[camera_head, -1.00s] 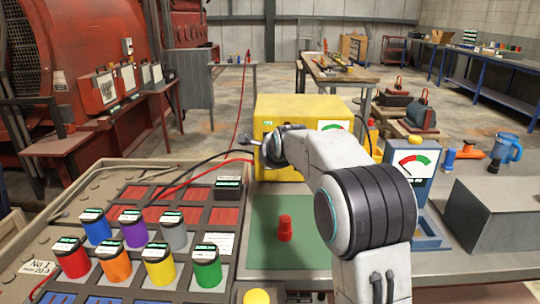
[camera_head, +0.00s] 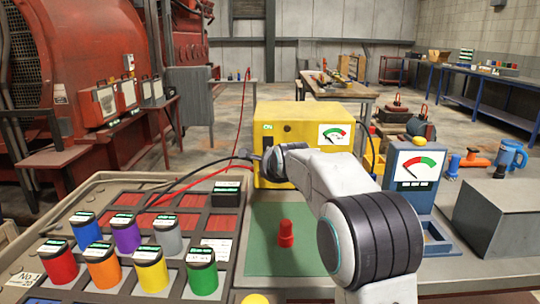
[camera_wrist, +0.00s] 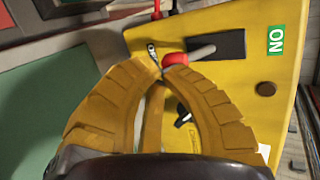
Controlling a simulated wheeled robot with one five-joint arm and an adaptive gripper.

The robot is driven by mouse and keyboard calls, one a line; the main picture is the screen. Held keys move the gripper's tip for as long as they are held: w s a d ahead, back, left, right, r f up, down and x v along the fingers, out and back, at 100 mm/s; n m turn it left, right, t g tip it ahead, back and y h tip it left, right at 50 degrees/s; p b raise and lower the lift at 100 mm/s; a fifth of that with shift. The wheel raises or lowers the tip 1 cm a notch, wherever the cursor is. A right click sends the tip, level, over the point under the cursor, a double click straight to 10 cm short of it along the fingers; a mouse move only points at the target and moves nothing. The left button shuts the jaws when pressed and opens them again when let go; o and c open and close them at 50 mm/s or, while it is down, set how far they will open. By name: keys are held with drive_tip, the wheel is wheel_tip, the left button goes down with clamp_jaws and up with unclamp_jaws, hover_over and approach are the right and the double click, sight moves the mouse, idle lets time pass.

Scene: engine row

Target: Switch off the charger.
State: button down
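The charger is a yellow box (camera_head: 310,118) on the bench, with a dial (camera_head: 333,135) and a green ON label (camera_head: 267,127). In the wrist view its yellow face (camera_wrist: 245,85) fills the right side. A grey switch lever (camera_wrist: 203,51) with a red tip (camera_wrist: 175,60) sticks out of a dark slot (camera_wrist: 228,43) near the ON label (camera_wrist: 277,39). My gripper (camera_wrist: 162,70) has its yellow fingertips together just beside the red tip. I cannot tell whether they touch it. Nothing shows held between them. In the head view my gripper (camera_head: 262,160) is at the charger's left front.
A rack of coloured cylinders (camera_head: 150,262) lies at lower left. A red peg (camera_head: 286,232) stands on a green mat (camera_head: 262,262) before the charger. A blue meter (camera_head: 413,170) and a grey box (camera_head: 505,215) stand to the right. Black and red cables run left of the charger.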

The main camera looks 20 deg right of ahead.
drive_tip(key=shift+r, duration=0.2)
drive_tip(key=shift+r+p, duration=0.6)
drive_tip(key=shift+p, duration=0.05)
drive_tip(key=shift+s, duration=0.1)
